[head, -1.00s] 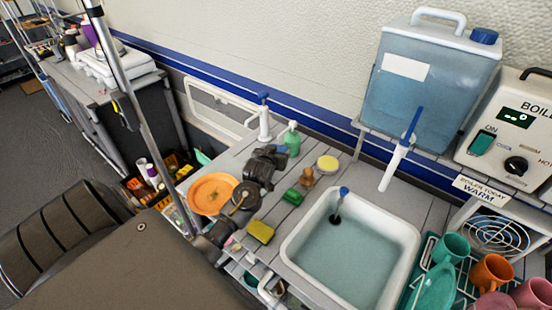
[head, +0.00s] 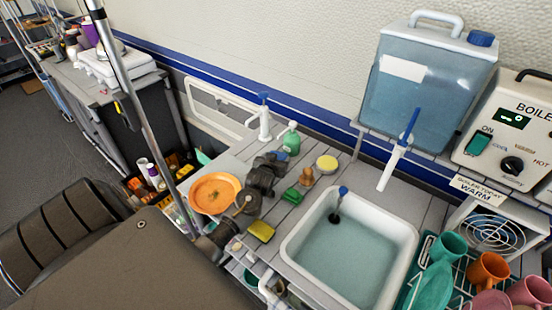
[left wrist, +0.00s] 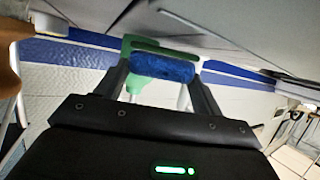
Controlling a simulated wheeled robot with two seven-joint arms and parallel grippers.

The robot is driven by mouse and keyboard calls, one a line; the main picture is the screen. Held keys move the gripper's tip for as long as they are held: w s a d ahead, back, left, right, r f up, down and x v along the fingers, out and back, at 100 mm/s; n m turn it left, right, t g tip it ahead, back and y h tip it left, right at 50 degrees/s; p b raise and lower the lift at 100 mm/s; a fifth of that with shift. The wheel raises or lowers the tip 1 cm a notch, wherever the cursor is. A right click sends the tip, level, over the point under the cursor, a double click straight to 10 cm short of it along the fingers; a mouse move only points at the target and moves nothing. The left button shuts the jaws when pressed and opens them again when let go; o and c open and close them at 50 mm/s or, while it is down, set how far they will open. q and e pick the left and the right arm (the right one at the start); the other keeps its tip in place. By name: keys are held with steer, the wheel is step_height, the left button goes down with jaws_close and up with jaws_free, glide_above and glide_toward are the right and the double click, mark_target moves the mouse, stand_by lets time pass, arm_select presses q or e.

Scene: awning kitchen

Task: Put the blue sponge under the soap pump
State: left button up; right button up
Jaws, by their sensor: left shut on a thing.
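The blue sponge (left wrist: 163,68) is between the fingers of my left gripper (left wrist: 161,76) in the left wrist view, and the gripper is shut on it. In the head view my left gripper (head: 270,164) is over the counter, just in front of the green soap pump bottle (head: 291,141), and its dark body hides the sponge. The green bottle also shows behind the sponge in the left wrist view (left wrist: 138,86). That view looks upside down, with the counter at the top. I cannot tell whether sponge and bottle touch. My right gripper is not in view.
A green sponge (head: 292,196), a brown brush (head: 307,176) and a round yellow-topped item (head: 327,163) lie right of my gripper. A yellow sponge (head: 261,231) is near the front edge. An orange plate (head: 214,190) is left; the sink (head: 296,250) is right.

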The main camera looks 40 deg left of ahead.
arm_select(q)
steer(key=o, duration=0.9)
steer(key=shift+s+d+f, duration=0.15)
steer(key=shift+s+f, duration=0.05)
steer(key=shift+f, duration=0.45)
steer(key=shift+o, duration=0.2)
steer(key=shift+w+r, duration=0.1)
steer(key=shift+r, duration=0.3)
steer(key=v, duration=0.8)
steer(key=r+v, duration=0.1)
steer(key=v, duration=0.3)
steer(key=shift+w+a, duration=0.1)
steer(key=shift+a, duration=0.15)
